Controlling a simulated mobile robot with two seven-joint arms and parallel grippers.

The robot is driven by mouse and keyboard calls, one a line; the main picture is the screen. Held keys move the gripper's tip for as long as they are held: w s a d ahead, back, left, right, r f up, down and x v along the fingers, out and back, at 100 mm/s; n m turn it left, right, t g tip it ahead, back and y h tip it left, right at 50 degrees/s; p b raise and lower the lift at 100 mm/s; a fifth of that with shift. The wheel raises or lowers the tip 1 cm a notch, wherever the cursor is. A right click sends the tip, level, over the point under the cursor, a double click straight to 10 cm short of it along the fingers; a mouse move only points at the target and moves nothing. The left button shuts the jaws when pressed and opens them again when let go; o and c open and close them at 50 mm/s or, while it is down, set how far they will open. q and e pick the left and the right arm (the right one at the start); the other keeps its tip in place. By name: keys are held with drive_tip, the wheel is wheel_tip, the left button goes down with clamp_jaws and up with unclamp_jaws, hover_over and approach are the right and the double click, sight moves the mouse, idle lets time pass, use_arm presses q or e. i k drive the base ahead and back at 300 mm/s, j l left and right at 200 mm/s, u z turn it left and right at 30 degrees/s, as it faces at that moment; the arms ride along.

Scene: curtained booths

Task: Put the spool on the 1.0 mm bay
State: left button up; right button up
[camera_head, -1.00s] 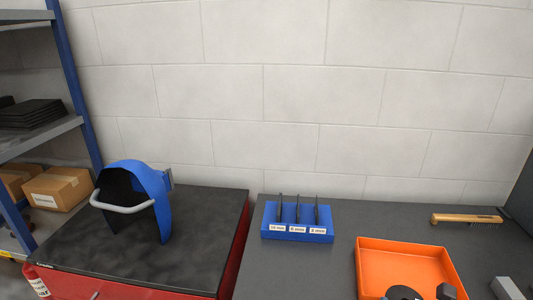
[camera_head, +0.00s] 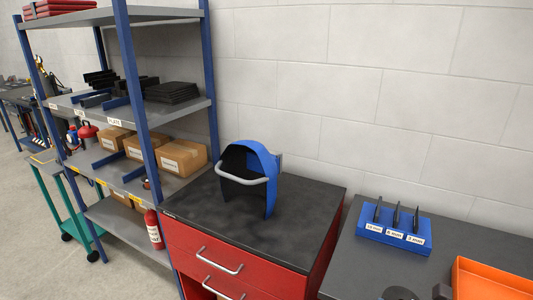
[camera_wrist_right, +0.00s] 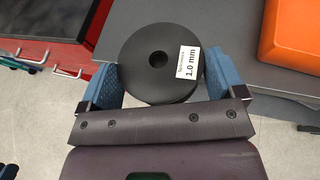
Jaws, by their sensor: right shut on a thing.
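The spool (camera_wrist_right: 152,62) is a black disc with a centre hole and a white label reading 1.0 mm. My right gripper (camera_wrist_right: 160,85) is shut on it, with a blue pad at each side. In the head view only a dark edge of the spool (camera_head: 398,293) shows at the bottom. The shelf rack (camera_head: 140,95) at left has bays split by blue dividers, with small labels mostly too small to read. My left gripper is out of view.
A red drawer cabinet (camera_head: 205,246) bears a blue mask (camera_head: 262,160). Right of it, a grey bench holds a blue slotted block (camera_head: 378,236) and an orange tray (camera_head: 490,278). A red extinguisher (camera_head: 153,229) and teal cart (camera_head: 68,215) stand at left. Open floor lies front left.

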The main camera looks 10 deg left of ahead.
sight(118, 171)
drive_tip(key=j+u, duration=0.1)
drive_tip(key=u, duration=0.35)
drive_tip(key=i+j+u, duration=0.1)
drive_tip(key=u, duration=0.35)
drive_tip(key=i+j, duration=0.65)
drive_tip(key=j, duration=0.15)
drive_tip(key=i+j, duration=0.7)
drive_tip(key=j, duration=0.15)
drive_tip(key=i+j, duration=0.65)
drive_tip(key=j, duration=0.15)
drive_tip(key=i+l, duration=0.15)
drive_tip(key=i, duration=0.45)
